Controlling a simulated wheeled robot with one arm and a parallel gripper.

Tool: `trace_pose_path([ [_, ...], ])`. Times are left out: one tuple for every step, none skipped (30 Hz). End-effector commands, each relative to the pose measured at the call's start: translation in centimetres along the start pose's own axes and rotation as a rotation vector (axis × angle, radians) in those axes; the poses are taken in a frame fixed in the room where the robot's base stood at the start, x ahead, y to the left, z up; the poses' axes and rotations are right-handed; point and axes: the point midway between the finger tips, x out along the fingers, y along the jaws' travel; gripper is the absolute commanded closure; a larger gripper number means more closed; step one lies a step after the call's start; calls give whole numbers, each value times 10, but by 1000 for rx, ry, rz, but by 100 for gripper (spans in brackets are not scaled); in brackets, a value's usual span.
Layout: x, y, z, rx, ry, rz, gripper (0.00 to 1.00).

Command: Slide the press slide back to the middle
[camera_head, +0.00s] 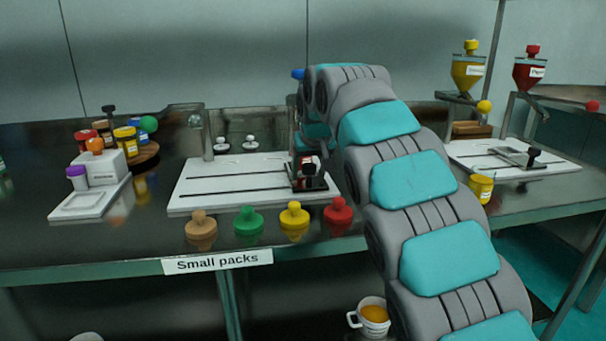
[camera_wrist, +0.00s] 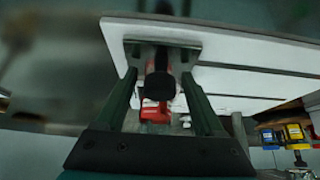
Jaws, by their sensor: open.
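The press slide (camera_head: 308,184), a dark metal carriage with a black knob and something red on it, sits at the right end of the white railed board (camera_head: 235,177) on the table. In the wrist view, the slide's metal plate (camera_wrist: 190,43) and black knob (camera_wrist: 160,84) show, with a red part (camera_wrist: 154,110) by the knob. My gripper (camera_wrist: 159,75) is open, with one finger on each side of the knob. I cannot tell whether either finger touches it. In the head view my arm hides most of the gripper.
Tan, green, yellow and red knobbed pieces (camera_head: 248,220) stand along the front edge. A white scale-like device (camera_head: 93,185) and jars (camera_head: 125,140) are at left. Another railed board (camera_head: 490,158) is at right, near a yellow cup (camera_head: 481,188). The board left of the slide is clear.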

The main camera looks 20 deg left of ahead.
Motion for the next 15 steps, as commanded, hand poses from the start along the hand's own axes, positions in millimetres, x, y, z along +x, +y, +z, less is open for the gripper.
trace_pose_path([
  [0,0,0,0,0,0,30],
  [0,0,0,0,0,0,30],
  [0,0,0,0,0,0,30],
  [0,0,0,0,0,0,30],
  [0,0,0,0,0,0,30],
  [0,-1,0,0,0,0,30],
  [0,-2,0,0,0,0,30],
  [0,-3,0,0,0,0,30],
  [0,-5,0,-1,0,0,30],
  [0,-6,0,-1,0,0,30],
  [-1,-8,0,-1,0,0,30],
  [-1,-10,0,-2,0,0,30],
  [-1,-12,0,-1,-1,0,30],
  [-1,-14,0,-1,0,0,30],
  [-1,-16,0,-1,-1,0,30],
])
